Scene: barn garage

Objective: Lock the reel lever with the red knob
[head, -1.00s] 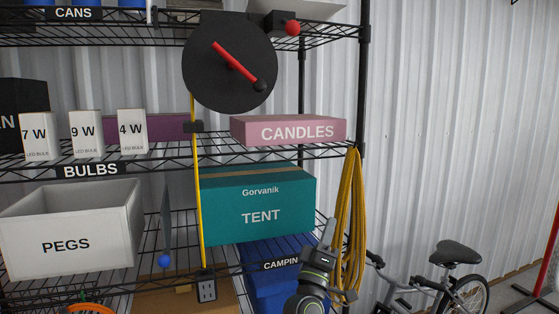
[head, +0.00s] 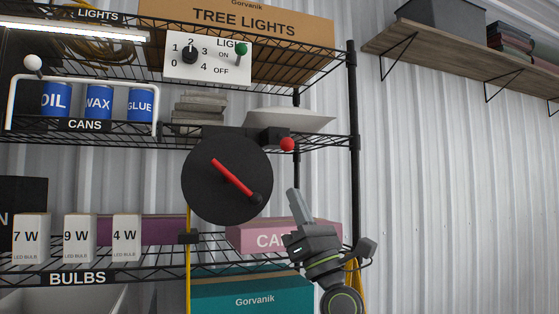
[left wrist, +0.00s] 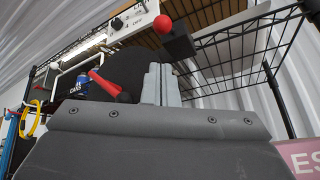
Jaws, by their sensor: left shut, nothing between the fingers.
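The reel is a black disc (head: 213,197) on the shelf front, with a red crank arm (head: 232,177) slanting down right to a black knob. The red ball knob (head: 287,144) sits by a black block (head: 268,137) at the disc's upper right. My left gripper (head: 295,197) is shut and empty, pointing up, below the red knob and right of the disc, apart from the knob in the picture. In the left wrist view the shut fingers (left wrist: 160,84) overlap the disc (left wrist: 135,68). The red knob (left wrist: 163,24) stands above them. My right gripper is not in view.
A pink candles box (head: 240,236) is partly behind my left gripper. A yellow strap (head: 188,280) hangs below the reel. A panel (head: 210,68) with a dial and green-knobbed switch is above. A wooden wall shelf (head: 430,55) is at upper right; bare wall lies below it.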

